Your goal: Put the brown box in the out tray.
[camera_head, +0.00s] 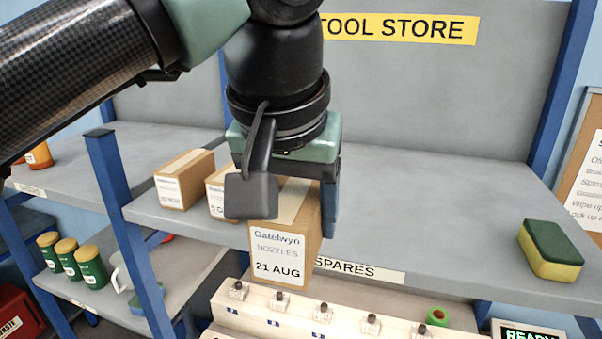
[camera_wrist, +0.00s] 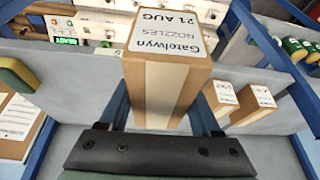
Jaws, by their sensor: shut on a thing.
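A brown box (camera_head: 287,240) with a white label reading "Gatelwyn NOZZLES 21 AUG" is between the fingers of my gripper (camera_head: 285,205). In the wrist view the same box (camera_wrist: 165,90) has a pale tape strip along its top, and my gripper (camera_wrist: 160,112) has a blue finger on each side of it. My gripper is shut on this box from above. The box is upright at the front of the shelf and hides part of the shelf edge; I cannot tell whether its base touches the shelf. No out tray is recognisable in either view.
Two more brown boxes (camera_head: 184,180) (camera_head: 216,198) stand close on the left of the shelf. A green and yellow sponge (camera_head: 550,250) lies at the right end. The shelf (camera_head: 430,210) between is clear. A white device with knobs (camera_head: 340,322) is below the front edge.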

